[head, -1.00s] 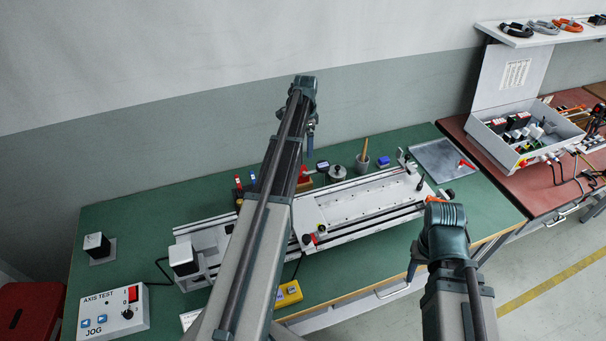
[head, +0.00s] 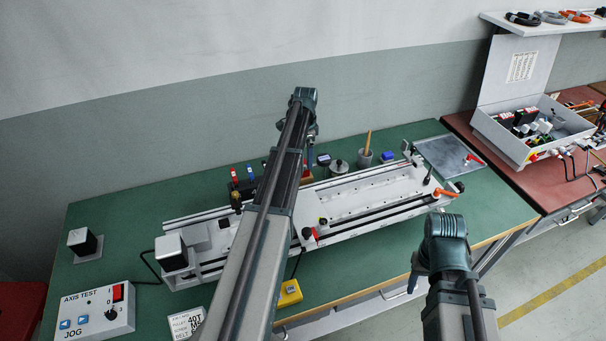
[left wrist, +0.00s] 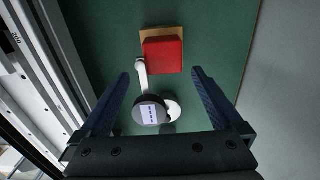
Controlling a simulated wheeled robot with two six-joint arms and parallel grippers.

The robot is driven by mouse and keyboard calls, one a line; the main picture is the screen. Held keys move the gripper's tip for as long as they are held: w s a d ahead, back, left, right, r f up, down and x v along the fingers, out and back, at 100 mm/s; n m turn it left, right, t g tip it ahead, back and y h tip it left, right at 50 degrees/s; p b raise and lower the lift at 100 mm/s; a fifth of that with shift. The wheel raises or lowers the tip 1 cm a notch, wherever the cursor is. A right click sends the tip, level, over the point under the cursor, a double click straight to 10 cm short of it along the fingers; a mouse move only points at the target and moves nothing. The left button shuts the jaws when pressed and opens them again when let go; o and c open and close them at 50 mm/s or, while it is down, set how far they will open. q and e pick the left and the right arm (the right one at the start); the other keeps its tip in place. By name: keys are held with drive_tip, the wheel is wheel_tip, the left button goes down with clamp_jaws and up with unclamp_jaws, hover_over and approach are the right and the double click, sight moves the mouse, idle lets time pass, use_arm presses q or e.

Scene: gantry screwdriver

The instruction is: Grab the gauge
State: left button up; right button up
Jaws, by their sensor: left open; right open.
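The gauge (left wrist: 146,113) is a round dark dial with a pale lit display and a white curved arm, lying on the green bench in the left wrist view. In the head view the gauge (head: 323,159) is small, at the back of the bench. My left gripper (left wrist: 161,73) is open, its two dark fingers on either side of the gauge in that view, with nothing held; how high it is above the gauge I cannot tell. In the head view my left gripper (head: 311,132) points down. My right gripper (head: 413,279) is open and empty at the front right.
A red block (left wrist: 163,55) on a wooden base sits beside the gauge. The long white rail rig (head: 360,195) lies in front of it. A grey pot (head: 339,167) and a cup (head: 365,159) stand to the right.

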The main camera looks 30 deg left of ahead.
use_arm(q)
drive_tip(key=f+b, duration=0.3)
drive_tip(key=a+f+b, duration=0.1)
drive_tip(key=f+b, duration=0.1)
drive_tip(key=shift+s+f, duration=0.1)
drive_tip(key=shift+f, duration=0.05)
drive_tip(key=shift+c, duration=0.3)
clamp_jaws()
idle(0.3)
